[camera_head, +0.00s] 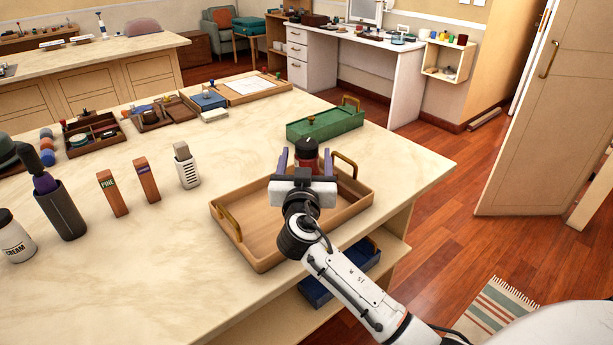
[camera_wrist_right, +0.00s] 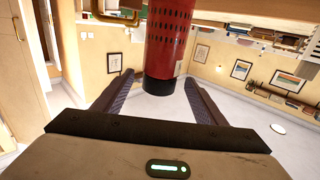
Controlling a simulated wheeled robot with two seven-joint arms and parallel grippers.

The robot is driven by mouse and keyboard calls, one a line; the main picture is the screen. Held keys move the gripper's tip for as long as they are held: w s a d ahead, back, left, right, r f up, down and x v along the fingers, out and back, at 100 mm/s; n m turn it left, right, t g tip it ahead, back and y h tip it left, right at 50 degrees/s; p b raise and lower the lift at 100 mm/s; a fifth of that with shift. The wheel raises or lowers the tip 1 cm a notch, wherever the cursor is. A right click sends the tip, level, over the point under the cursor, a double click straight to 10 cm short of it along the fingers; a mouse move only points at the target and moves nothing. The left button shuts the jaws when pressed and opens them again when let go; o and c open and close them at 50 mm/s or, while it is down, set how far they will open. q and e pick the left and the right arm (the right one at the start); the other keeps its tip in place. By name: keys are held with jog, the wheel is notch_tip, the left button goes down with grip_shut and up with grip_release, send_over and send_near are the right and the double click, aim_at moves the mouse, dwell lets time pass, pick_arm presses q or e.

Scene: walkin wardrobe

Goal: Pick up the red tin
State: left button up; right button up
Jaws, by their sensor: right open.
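The red tin (camera_head: 308,160) has a dark top and stands upright at the far side of the wooden tray (camera_head: 262,262); its base is hidden behind my gripper. My right gripper (camera_head: 306,160) is open, with one finger on each side of the tin. In the right wrist view the tin (camera_wrist_right: 168,45) shows red with rows of dark dots and a black end. Its black end lies between the spread fingertips (camera_wrist_right: 160,86), with gaps on both sides. My left gripper is not in view.
A green box (camera_head: 325,123) with a brass handle lies just behind the tray. Left of the tray stand a pale grey item (camera_head: 187,168), two brown boxes (camera_head: 147,180) and a dark cylinder (camera_head: 62,212). The marble top between them is mostly clear.

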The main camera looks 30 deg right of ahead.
jog(key=x, duration=0.3)
jog(key=shift+w+d, duration=0.1)
grip_shut()
